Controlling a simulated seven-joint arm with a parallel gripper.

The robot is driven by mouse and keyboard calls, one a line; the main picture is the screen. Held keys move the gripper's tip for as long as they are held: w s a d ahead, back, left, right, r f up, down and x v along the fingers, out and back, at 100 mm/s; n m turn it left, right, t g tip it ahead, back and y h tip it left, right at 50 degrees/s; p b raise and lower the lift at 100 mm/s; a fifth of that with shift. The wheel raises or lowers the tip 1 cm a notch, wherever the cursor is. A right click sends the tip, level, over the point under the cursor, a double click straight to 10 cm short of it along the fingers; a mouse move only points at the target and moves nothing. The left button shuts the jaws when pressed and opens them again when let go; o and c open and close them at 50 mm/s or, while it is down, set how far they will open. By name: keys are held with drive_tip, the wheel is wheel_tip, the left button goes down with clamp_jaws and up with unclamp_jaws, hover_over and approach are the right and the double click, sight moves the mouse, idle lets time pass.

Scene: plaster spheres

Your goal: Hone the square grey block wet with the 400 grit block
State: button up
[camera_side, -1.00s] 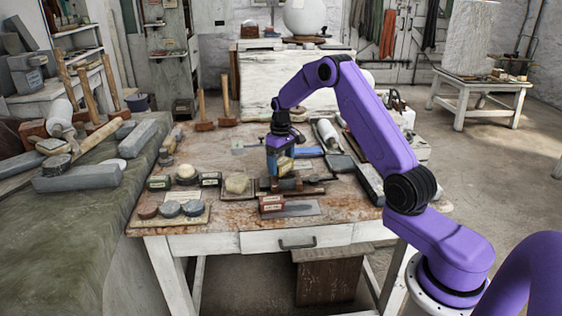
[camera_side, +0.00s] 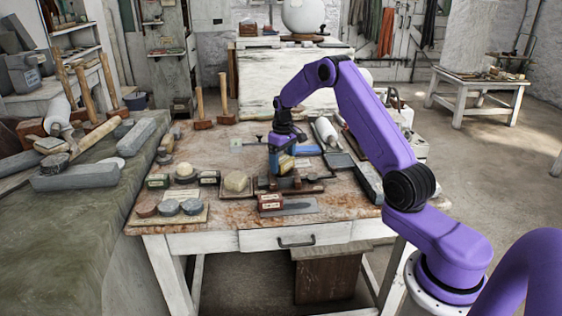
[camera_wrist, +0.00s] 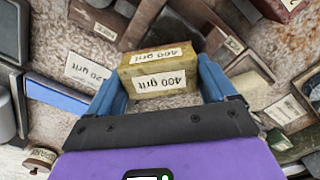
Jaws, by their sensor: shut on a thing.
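My gripper (camera_wrist: 163,92) is shut on a yellowish block marked "400 grit" (camera_wrist: 160,80), with a blue finger on each side of it. In the side view my gripper (camera_side: 284,172) points down over a dark tray (camera_side: 318,187) in the middle of the bench, and a yellow patch of the held block shows at its end. I cannot pick out the square grey block for sure; it may be hidden under the held block and my gripper. I cannot tell whether the held block touches anything below it.
A pale sponge-like lump (camera_side: 236,181) and a board with several round pads (camera_side: 170,211) lie left of the gripper. A red-brown block (camera_side: 271,202) lies in front. A dark slab (camera_side: 339,161) and a long grey stone (camera_side: 369,182) lie to the right. Two mallets (camera_side: 213,108) stand behind.

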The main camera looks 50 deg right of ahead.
drive_tip(key=shift+d, duration=0.25)
drive_tip(key=shift+a+f, duration=0.2)
drive_tip(key=shift+a, duration=2.2)
drive_tip(key=shift+d+r, duration=0.15)
drive_tip(key=shift+d, duration=1.1)
drive_tip(key=shift+d+r, duration=0.15)
drive_tip(key=shift+d, duration=1.05)
drive_tip(key=shift+f, duration=0.1)
drive_tip(key=shift+a, duration=0.15)
drive_tip(key=shift+a, duration=2.15)
